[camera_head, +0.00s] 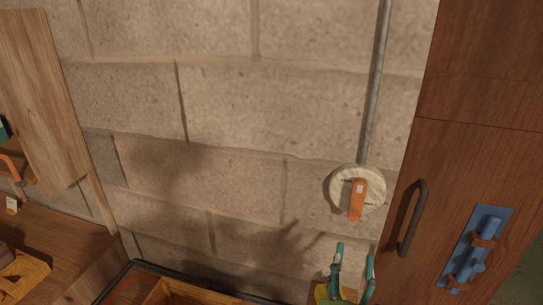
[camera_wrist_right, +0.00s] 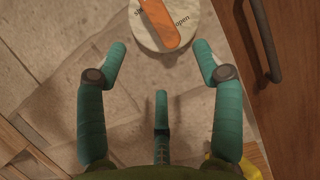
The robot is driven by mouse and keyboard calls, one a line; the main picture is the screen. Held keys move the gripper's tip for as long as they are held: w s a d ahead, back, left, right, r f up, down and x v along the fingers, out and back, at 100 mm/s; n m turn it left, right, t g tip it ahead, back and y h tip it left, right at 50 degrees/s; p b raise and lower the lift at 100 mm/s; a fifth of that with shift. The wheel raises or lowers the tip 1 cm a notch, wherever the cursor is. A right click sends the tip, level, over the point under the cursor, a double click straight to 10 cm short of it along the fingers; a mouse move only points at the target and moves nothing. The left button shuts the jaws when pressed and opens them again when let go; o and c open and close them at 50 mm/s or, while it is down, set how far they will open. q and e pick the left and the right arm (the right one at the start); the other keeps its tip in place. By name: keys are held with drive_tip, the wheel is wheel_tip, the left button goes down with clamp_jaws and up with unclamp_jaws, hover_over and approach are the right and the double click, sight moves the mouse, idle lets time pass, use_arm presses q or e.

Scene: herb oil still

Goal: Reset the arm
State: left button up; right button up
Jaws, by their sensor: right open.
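My right gripper (camera_head: 355,254) is at the bottom of the head view, with teal fingers pointing up. Its fingers are spread and empty in the right wrist view (camera_wrist_right: 160,58). Just above it on the block wall is a round cream dial (camera_head: 342,185) with an orange lever (camera_head: 356,200) that points down. In the wrist view the dial (camera_wrist_right: 145,36) and lever (camera_wrist_right: 160,22) lie beyond the fingertips, and the word "open" reads beside the lever. The fingers appear apart from the lever. My left gripper is not in view.
A grey pipe (camera_head: 376,80) runs up from the dial. A wooden cabinet with a dark handle (camera_head: 412,218) and a blue fixture (camera_head: 477,246) stands close on the right. A wooden shelf unit (camera_head: 45,100) and worktop (camera_head: 60,238) are at left. A dark-edged tray (camera_head: 135,268) lies below.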

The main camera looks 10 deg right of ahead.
drive_tip(key=s+d+f+m+g+y, duration=0.1)
drive_tip(key=s+d+f+m+g, duration=0.2)
drive_tip(key=f+m+g, duration=0.3)
drive_tip(key=s+d+f+m+g+y, duration=0.1)
drive_tip(key=s+d+f+m+g, duration=0.2)
drive_tip(key=f+m, duration=0.55)
drive_tip(key=s+a+f+m+g+y, duration=0.4)
drive_tip(key=s+m, duration=0.2)
drive_tip(key=m, duration=0.1)
drive_tip(key=s+a+f+m+g+y, duration=0.3)
drive_tip(key=s+m+y, duration=0.1)
drive_tip(key=s+m, duration=0.25)
wheel_tip(320, 180, down, 30)
drive_tip(key=s+g+b, duration=0.2)
drive_tip(key=b, duration=0.4)
drive_tip(key=s+d+f+g+b, duration=0.1)
drive_tip(key=s+f+b, duration=0.5)
drive_tip(key=s+f, duration=1)
wheel_tip(320, 180, down, 4)
drive_tip(key=shift+d+r, duration=0.2)
drive_tip(key=shift+d, duration=0.3)
